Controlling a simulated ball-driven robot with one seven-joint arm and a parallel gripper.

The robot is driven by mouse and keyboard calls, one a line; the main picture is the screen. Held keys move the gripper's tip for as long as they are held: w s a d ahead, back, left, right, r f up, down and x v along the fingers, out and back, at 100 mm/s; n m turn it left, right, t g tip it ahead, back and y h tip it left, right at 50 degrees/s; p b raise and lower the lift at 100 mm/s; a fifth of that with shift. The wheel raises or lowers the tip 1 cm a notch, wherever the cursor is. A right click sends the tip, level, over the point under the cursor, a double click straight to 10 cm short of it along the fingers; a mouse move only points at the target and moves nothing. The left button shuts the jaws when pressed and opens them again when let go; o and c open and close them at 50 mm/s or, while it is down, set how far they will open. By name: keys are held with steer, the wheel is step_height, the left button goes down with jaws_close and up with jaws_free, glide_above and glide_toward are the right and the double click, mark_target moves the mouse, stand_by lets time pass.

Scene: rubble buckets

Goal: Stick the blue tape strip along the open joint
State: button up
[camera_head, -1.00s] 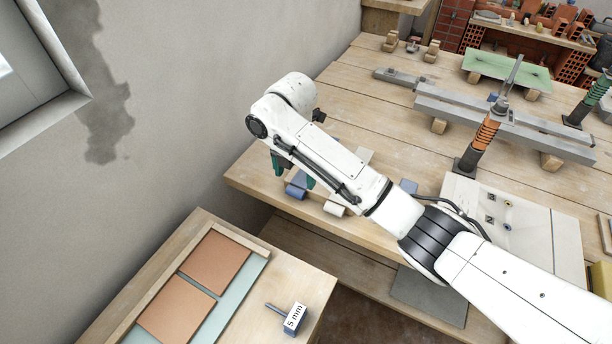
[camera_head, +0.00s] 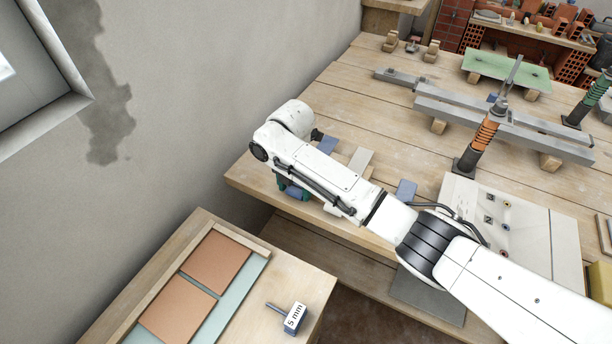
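My gripper (camera_head: 291,189), with green fingers, points down over the near left edge of the plank workbench. A blue piece (camera_head: 294,191) shows between or just behind its fingers; whether they grip it cannot be told. Another flat blue strip (camera_head: 327,145) lies on the bench behind my arm, and a third blue piece (camera_head: 407,189) lies to the right of it. Two pale panels (camera_head: 535,231) on the right of the bench meet at a thin line; I cannot tell whether this is the open joint. Two terracotta tiles (camera_head: 217,262) on the lower left table also have a gap between them.
A pale strip (camera_head: 361,160) lies behind my arm. A clamp with an orange grip (camera_head: 486,135) and long grey bars (camera_head: 520,133) stand further back. A block marked 5 mm (camera_head: 294,318) is on the lower table. The plaster wall (camera_head: 190,90) closes the left side.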

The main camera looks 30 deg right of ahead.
steer(key=c, duration=0.7)
steer(key=shift+c, duration=0.2)
steer(key=shift+r, duration=0.15)
